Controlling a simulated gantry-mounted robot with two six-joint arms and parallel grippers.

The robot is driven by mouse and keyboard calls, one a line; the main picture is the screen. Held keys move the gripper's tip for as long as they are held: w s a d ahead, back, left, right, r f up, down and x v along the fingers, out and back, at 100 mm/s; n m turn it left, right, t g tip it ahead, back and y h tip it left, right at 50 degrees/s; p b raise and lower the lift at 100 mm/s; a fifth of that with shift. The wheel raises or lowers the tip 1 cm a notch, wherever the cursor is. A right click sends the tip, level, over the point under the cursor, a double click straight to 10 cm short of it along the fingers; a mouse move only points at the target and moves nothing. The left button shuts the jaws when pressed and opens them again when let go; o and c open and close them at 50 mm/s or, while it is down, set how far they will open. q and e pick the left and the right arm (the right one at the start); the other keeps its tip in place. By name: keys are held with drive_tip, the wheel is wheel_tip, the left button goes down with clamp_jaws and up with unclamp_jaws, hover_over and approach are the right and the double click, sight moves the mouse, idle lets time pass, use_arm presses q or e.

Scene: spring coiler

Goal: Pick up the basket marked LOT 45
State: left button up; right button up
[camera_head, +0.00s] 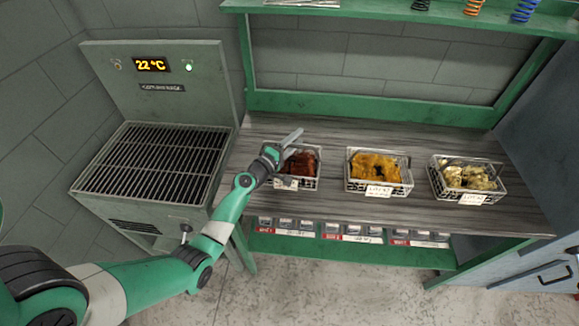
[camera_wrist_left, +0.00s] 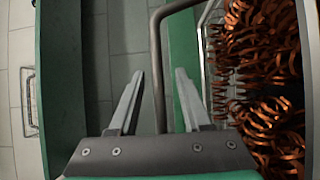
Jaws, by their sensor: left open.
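Three wire baskets stand in a row on the grey wood-grain bench (camera_head: 330,208). The left basket (camera_head: 309,183) holds dark red-brown coils; its label is partly covered by my arm and not readable. The middle basket (camera_head: 379,187) holds golden coils, the right basket (camera_head: 464,186) pale yellow ones; their tags begin with LOT, but the numbers are too small to read surely. My left gripper (camera_head: 288,146) is over the left basket's left side. In the left wrist view its open fingers (camera_wrist_left: 158,100) stand either side of a metal handle bar (camera_wrist_left: 157,62), beside copper-coloured coils (camera_wrist_left: 262,100).
A grey machine with a slatted grill (camera_head: 155,163) and a 22 °C display stands left of the bench. A green shelf (camera_head: 400,12) with coloured springs hangs above. Labelled bins (camera_head: 350,232) sit under the bench's front edge. Bench space is clear between the baskets.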

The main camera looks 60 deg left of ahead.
use_arm(q)
clamp_jaws()
drive_tip(key=shift+r, duration=0.15)
idle(1.2)
